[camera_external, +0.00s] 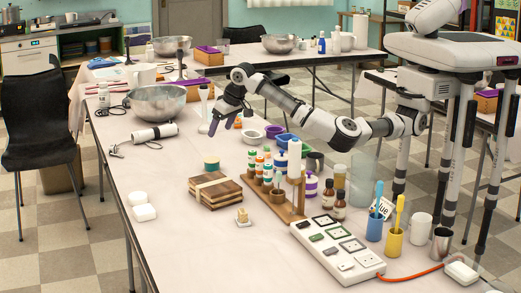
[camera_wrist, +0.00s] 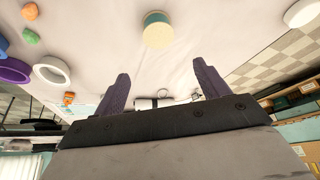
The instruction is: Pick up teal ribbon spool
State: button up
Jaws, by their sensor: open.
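The teal ribbon spool (camera_external: 211,164) is a short round spool with a teal band and a pale tan part. It stands on the white table just behind a stack of brown wooden slabs (camera_external: 215,193). In the wrist view the spool (camera_wrist: 157,29) shows near the top centre, beyond the fingertips. My gripper (camera_external: 212,128) hangs above the table, behind the spool in the external view. In the wrist view my gripper (camera_wrist: 161,70) has its two purple fingers wide apart with nothing held between them.
A wooden rack (camera_external: 287,211) with several small bottles stands right of the spool. Bowls (camera_external: 254,137) sit behind the rack. A white cylinder (camera_external: 155,132) and a metal bowl (camera_external: 157,102) lie further back left. A power strip (camera_external: 338,249) is at the front right. The table's front left is mostly clear.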

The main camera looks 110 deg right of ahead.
send_over(212, 159)
jog(key=s+a, duration=0.1)
jog(key=a, duration=0.2)
jog(key=shift+y, duration=0.3)
jog(key=f, duration=0.7)
jog(key=shift+d+f, duration=0.25)
jog(key=shift+f, duration=0.1)
jog(key=shift+d+x, duration=0.2)
jog(key=shift+x, duration=2.9)
jog(key=shift+s, duration=0.15)
jog(key=c, duration=0.9)
